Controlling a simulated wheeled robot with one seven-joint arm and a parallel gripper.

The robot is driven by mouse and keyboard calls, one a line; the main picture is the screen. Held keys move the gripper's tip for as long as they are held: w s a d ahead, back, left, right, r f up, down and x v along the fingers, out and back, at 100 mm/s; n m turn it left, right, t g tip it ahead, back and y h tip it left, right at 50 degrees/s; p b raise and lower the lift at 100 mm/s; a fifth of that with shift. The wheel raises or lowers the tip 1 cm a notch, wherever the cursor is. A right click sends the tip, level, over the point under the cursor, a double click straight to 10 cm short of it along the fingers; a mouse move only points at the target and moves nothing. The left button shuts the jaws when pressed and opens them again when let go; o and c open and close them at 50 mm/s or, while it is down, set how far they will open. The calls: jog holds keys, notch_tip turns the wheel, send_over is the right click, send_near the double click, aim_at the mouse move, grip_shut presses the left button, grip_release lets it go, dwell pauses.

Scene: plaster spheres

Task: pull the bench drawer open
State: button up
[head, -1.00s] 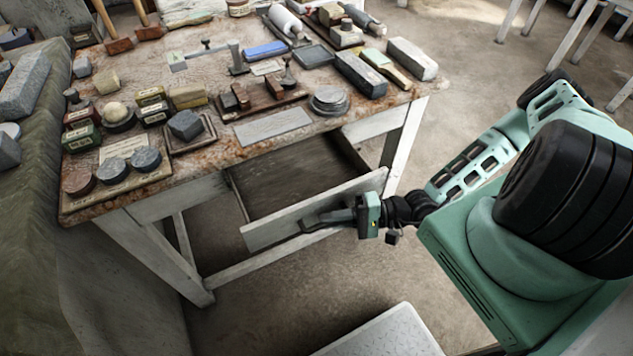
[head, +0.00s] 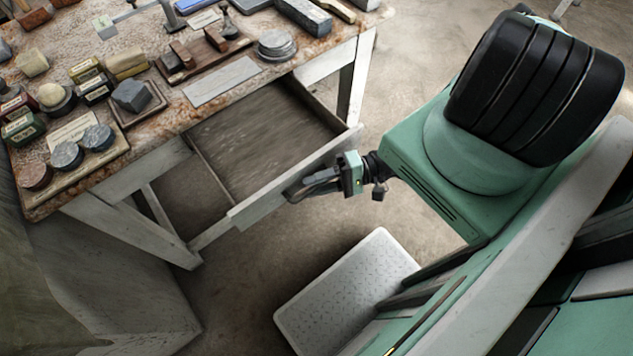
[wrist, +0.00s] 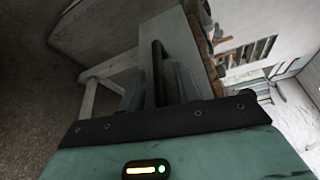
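The bench drawer (head: 262,140) stands well out from under the worn work bench (head: 205,103), and its inside looks empty. Its pale front board (head: 258,207) faces my body. My gripper (head: 303,187) is at the right half of this board, with its fingers at the dark bar handle. In the wrist view the dark handle (wrist: 157,72) runs between the two fingers of my gripper (wrist: 160,92), which appear shut on it. The exact finger contact is dark and hard to see.
A pale textured step or plate (head: 345,290) lies on the floor in front of the drawer. Stone blocks, discs and small boxes cover the bench top. A bench leg (head: 352,85) stands right of the drawer. Floor between the drawer and the plate is clear.

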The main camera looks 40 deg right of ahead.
dwell(0.4)
jog(key=b+v, duration=0.4)
jog(key=v, duration=1.3)
jog(key=shift+d, duration=0.2)
jog(key=shift+s, duration=0.1)
jog(key=w+a+r+n+g+h, duration=0.3)
jog(key=w+r+n+g+h, duration=0.15)
jog(key=r+g, duration=0.2)
jog(key=w+a+r+n+g+h, duration=0.3)
jog(key=w+r+n+g+h, duration=0.1)
jog(key=w+r+g, duration=0.25)
jog(key=s+a+r+n+t+h, duration=0.2)
jog(key=s+a+r+t+h, duration=0.1)
jog(key=a+r, duration=0.4)
jog(key=s+a+r+n+t+h, duration=0.3)
jog(key=a+r, duration=0.5)
jog(key=a, duration=0.2)
jog(key=shift+s+a+n+t+h, duration=0.3)
jog(key=shift+s+a+n+h, duration=0.05)
jog(key=shift+s+a, duration=0.05)
